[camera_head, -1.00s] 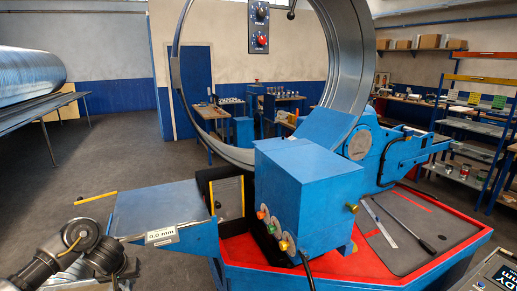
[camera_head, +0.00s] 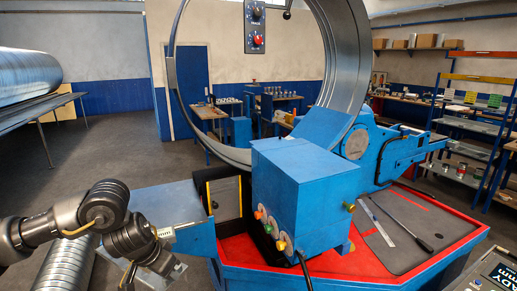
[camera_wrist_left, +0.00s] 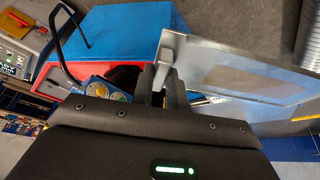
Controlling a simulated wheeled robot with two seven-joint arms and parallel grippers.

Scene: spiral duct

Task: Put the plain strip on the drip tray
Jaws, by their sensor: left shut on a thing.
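My left gripper (camera_wrist_left: 162,88) is shut on a pale grey flat piece (camera_wrist_left: 225,72), which looks like the plain strip. The piece has a small grey block at its near end, by the fingers, and extends to the right in the left wrist view. In the head view my left gripper (camera_head: 155,272) is low at the left, in front of the blue side table (camera_head: 178,200); its fingertips are hard to make out. A dark grey flat tray (camera_head: 405,245), possibly the drip tray, lies on the red deck at the right. My right gripper is not in view.
A steel ruler (camera_head: 390,222) and a dark bar (camera_head: 405,222) lie on the dark tray. A blue box with coloured knobs (camera_head: 300,195) stands between my left gripper and that tray. A large metal ring (camera_head: 345,60) rises behind. A spiral duct (camera_head: 68,262) is at lower left.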

